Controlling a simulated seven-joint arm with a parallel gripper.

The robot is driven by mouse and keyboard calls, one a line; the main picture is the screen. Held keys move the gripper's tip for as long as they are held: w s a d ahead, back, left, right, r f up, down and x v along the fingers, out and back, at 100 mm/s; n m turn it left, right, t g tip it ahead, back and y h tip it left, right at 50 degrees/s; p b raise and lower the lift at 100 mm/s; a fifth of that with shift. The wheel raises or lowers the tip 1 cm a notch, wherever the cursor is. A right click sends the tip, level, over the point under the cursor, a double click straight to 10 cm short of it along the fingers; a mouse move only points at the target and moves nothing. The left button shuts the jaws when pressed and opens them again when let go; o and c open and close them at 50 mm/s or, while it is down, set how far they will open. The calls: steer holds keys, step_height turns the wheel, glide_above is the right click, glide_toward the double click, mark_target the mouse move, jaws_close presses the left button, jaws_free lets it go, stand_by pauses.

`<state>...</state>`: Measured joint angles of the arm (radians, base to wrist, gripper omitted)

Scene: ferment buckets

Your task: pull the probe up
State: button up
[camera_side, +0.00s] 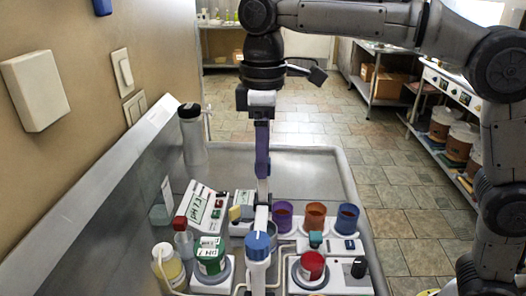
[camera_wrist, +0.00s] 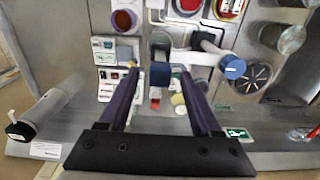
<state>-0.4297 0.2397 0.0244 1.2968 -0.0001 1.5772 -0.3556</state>
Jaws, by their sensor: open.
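In the side view my gripper (camera_side: 262,178) points straight down over the crowded bench, with its fingertips low among the items. In the wrist view its two purple fingers (camera_wrist: 159,72) are spread apart. A blue-topped part (camera_wrist: 160,73) shows between them; I see no contact with either finger. In the side view a blue-capped upright piece (camera_side: 257,246) stands in front of the gripper. I cannot tell for certain which blue-topped part is the probe.
Purple (camera_side: 282,216), orange (camera_side: 314,216) and blue (camera_side: 347,219) cups stand right of the gripper. The bench's back is clear.

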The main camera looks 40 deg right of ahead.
steer(key=shift+r, duration=3.75)
